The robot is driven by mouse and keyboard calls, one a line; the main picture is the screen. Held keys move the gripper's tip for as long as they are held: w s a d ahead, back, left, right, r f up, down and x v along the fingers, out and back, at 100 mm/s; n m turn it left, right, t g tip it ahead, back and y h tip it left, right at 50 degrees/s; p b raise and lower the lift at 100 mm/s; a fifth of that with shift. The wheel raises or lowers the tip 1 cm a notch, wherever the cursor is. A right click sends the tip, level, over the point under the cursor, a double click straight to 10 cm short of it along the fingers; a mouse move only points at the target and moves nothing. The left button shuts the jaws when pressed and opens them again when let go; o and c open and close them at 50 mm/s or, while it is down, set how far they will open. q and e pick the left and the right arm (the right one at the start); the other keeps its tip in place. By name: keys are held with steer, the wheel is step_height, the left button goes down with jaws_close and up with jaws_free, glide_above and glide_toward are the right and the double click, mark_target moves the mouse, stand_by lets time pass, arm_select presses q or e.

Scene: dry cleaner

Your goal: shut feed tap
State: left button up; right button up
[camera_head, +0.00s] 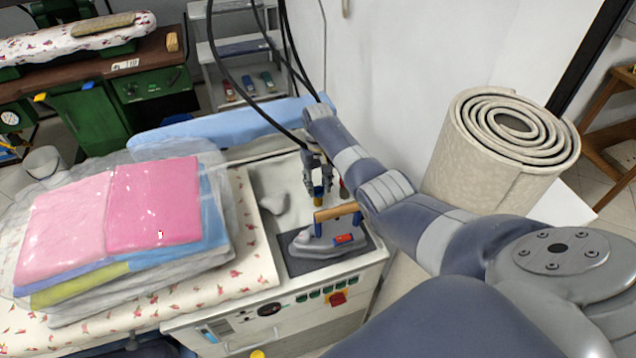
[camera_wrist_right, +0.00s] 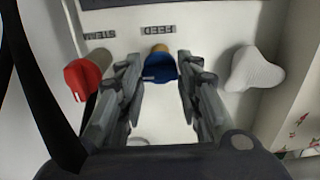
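The feed tap has a blue handle on a brass stem (camera_wrist_right: 160,68), under a FEED label in the right wrist view. My right gripper (camera_wrist_right: 160,62) is open, with one finger on each side of the blue handle. Small gaps seem to show between handle and fingers; I cannot tell whether either touches. In the head view my right gripper (camera_head: 318,172) points down over the back of the ironing unit, with the tap (camera_head: 318,194) just below its fingers. My left gripper is not in view.
A red tap handle (camera_wrist_right: 82,80) sits left of the blue one in the wrist view. A white rounded lump (camera_wrist_right: 254,70) is on the right. The iron (camera_head: 328,236) rests on its dark pad in front of the gripper. Wrapped folded clothes (camera_head: 155,205) lie to the left.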

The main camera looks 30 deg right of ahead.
steer(key=shift+n, duration=0.5)
steer(key=n+p, duration=0.1)
steer(key=n, duration=0.6)
steer(key=shift+n, duration=0.3)
steer(key=n, duration=0.4)
steer(key=shift+n, duration=0.3)
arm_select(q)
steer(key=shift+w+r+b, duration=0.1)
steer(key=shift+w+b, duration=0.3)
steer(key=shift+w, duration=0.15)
arm_select(e)
steer(key=shift+n, duration=2.3)
steer(key=o, duration=1.1)
steer(key=shift+c, duration=0.2)
